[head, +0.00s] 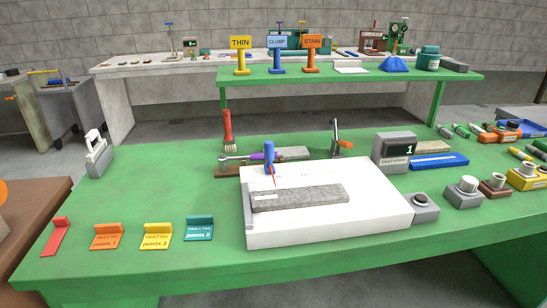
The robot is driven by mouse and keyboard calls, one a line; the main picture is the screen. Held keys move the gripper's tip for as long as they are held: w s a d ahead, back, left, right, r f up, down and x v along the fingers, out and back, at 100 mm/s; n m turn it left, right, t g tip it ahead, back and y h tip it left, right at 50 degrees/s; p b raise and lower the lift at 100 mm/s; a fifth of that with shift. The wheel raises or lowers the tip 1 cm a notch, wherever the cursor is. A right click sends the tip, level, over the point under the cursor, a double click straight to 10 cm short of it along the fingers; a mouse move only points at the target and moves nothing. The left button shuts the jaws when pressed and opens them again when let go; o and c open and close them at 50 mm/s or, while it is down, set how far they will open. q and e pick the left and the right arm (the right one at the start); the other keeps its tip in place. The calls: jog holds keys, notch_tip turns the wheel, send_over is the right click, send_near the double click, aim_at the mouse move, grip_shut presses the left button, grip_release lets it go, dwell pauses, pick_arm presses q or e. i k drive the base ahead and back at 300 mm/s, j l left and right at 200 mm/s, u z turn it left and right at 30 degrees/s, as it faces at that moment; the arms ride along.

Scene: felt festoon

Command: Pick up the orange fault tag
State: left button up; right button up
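The orange fault tag (106,241) stands near the front left of the green table, between a red tag-like piece (57,238) and a yellow fault tag (156,240). It has a sloped front face lettered "points 1" and an upright back edge. A teal fault tag (199,232) stands to the right of the yellow one. Nothing touches the orange tag. Neither of my grippers shows in the head view.
A white block (390,204) bearing a grey felt strip (300,196) fills the table's middle. A grey clamp-like holder (98,155) stands at the left. Displays and tools crowd the right. The green surface (150,195) behind the tags is clear.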

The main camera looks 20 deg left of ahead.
aim_at(108, 236)
jog(key=u, duration=1.55)
jog(key=z, duration=1.7)
jog(key=j+u, duration=0.1)
jog(key=u, duration=1.6)
